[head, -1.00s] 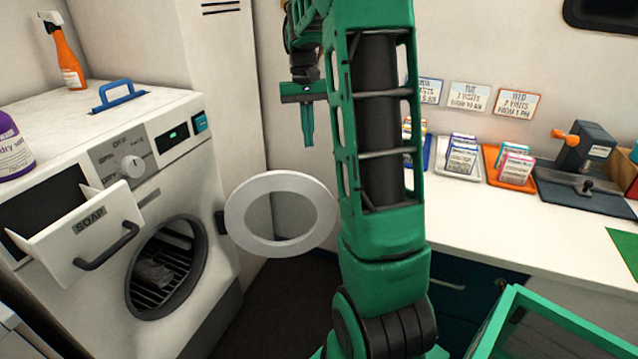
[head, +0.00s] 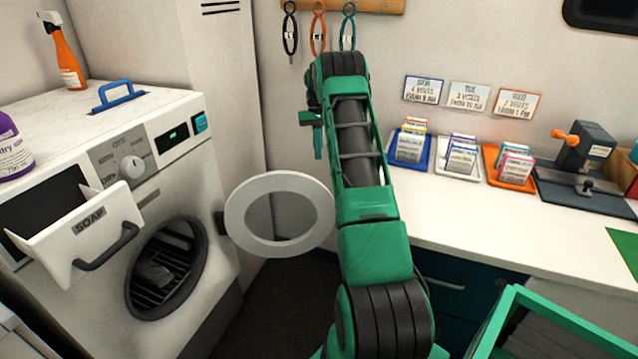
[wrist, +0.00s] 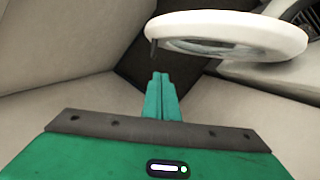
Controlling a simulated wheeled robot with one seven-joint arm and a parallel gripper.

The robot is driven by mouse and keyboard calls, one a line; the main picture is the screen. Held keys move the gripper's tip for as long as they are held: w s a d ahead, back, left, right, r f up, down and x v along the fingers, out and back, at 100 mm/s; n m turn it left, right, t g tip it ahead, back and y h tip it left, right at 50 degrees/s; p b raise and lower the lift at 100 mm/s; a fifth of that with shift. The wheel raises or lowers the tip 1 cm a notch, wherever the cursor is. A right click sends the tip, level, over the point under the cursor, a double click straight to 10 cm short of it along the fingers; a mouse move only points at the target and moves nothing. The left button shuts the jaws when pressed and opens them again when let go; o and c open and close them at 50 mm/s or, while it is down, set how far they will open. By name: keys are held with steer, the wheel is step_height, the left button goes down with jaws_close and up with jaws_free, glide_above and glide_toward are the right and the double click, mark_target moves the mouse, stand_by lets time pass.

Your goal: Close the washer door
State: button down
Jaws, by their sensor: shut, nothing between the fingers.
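The washer (head: 215,265) stands at the left in the head view, with its round drum opening uncovered and something grey inside. Its round white door (head: 245,215) stands wide open, swung out to the right on a hinge at the opening's right edge. My gripper (head: 318,143) is behind and above the door's right side, shut and empty. In the wrist view the closed fingertips (wrist: 160,76) point forward, just short of and below the door's white ring (wrist: 230,22). They look apart from it, though the depth between them is hard to judge.
The soap drawer (head: 88,235) is pulled out above the drum. A spray bottle (head: 64,55), a purple bottle (head: 12,150) and a blue handle (head: 118,96) are on top. A counter (head: 470,215) with card trays lies right; a green crate (head: 540,315) stands in front. Dark floor shows below the door.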

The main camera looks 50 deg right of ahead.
steer(key=s+a+f, duration=0.4)
steer(key=s+f, duration=0.1)
steer(key=f, duration=0.4)
steer(key=shift+d, duration=0.1)
stand_by(0.4)
